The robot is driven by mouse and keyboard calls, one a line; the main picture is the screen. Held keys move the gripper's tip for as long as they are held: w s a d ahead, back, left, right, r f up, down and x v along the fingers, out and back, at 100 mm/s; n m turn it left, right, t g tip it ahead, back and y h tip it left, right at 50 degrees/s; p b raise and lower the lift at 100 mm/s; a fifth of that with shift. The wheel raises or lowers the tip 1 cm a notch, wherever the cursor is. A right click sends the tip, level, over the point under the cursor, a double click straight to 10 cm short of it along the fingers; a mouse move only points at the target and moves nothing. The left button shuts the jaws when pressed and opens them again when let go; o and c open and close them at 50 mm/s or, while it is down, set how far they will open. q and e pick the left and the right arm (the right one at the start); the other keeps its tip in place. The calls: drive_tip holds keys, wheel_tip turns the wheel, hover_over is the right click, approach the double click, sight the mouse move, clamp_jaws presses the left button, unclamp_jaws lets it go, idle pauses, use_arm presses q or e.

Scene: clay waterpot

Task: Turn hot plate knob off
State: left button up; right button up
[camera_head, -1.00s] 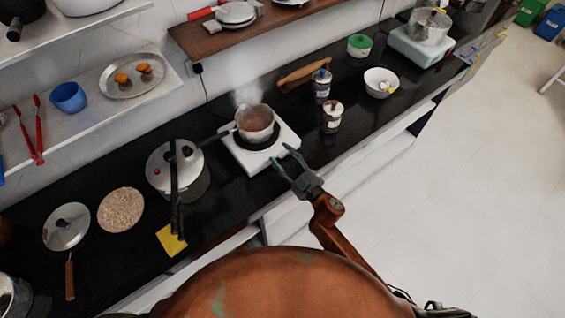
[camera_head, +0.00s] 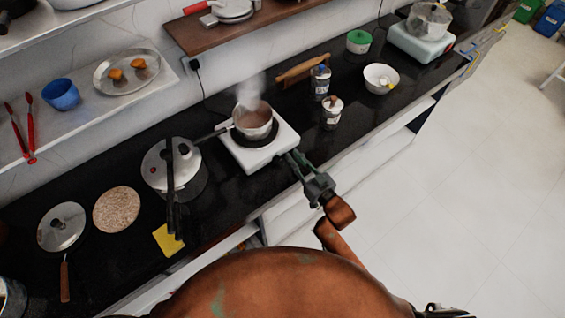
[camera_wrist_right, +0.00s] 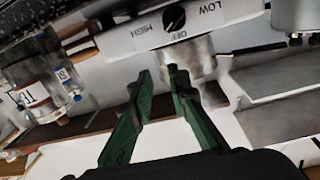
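The white hot plate (camera_head: 251,160) stands on the black counter, with a steaming pot (camera_head: 256,123) on its burner. In the right wrist view, the hot plate's front face (camera_wrist_right: 235,14) shows a round dark knob (camera_wrist_right: 174,18) with HIGH, OFF and LOW markings around it. Which marking the knob points to is hard to tell. My right gripper (camera_head: 292,157) is at the hot plate's front right corner in the head view. In the wrist view its green fingers (camera_wrist_right: 162,74) are apart and empty, with the knob above the tips in the picture. My left gripper is not in view.
A pressure cooker (camera_head: 187,183) with a long black handle stands left of the hot plate. Open floor (camera_head: 450,190) lies in front of the counter.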

sight(282, 168)
drive_tip(key=s+f+m, duration=0.1)
drive_tip(key=m, duration=0.1)
drive_tip(key=s+f+m+b, duration=0.1)
drive_tip(key=f+m, duration=0.1)
drive_tip(key=m, duration=0.1)
drive_tip(key=s+f+m, duration=0.1)
drive_tip(key=s+m, duration=0.1)
drive_tip(key=shift+d+f+m+y+b, duration=0.3)
drive_tip(key=shift+d+f+y+b, duration=0.05)
drive_tip(key=shift+y, duration=0.05)
drive_tip(key=shift+s+a+f+m, duration=0.1)
drive_tip(key=shift+s+a+m, duration=0.1)
drive_tip(key=shift+s+m, duration=0.5)
drive_tip(key=shift+f+m+b, duration=0.15)
drive_tip(key=shift+m+b, duration=0.15)
drive_tip(key=shift+a+f, duration=0.1)
drive_tip(key=shift+f, duration=0.05)
drive_tip(key=x, duration=0.7)
drive_tip(key=shift+w+a, duration=0.3)
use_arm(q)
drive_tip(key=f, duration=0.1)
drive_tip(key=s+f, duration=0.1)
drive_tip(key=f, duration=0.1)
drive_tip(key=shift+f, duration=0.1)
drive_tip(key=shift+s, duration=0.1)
use_arm(e)
drive_tip(key=shift+c, duration=0.7)
clamp_jaws()
